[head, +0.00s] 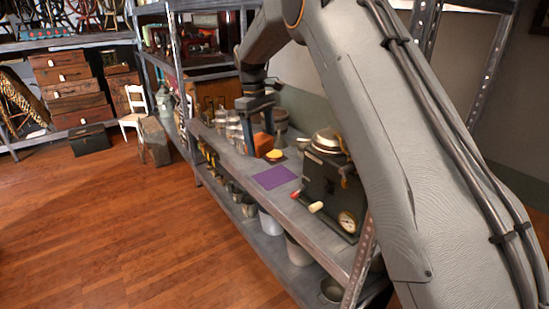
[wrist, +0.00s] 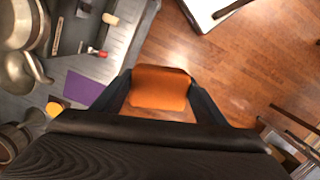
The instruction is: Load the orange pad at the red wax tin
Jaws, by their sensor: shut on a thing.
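The orange pad (head: 263,144) is a small block between the fingers of my gripper (head: 259,135). In the wrist view the orange pad (wrist: 160,88) fills the space between both fingers of my gripper (wrist: 160,95), with wooden floor behind it. My gripper is shut on the pad, at the shelf's front edge. A round yellow piece (head: 275,155) lies on something dark, close to the right of the pad in the head view. It also shows at the left in the wrist view (wrist: 54,109). I cannot make out a red tin; the yellow piece's container is too small to tell.
A purple mat (head: 275,177) lies bare on the grey shelf (head: 315,226). A dark machine (head: 330,185) with red and cream knobs and a dial stands right of it. Several jars (head: 234,130) stand behind my gripper. The wooden floor (head: 130,225) in front is clear.

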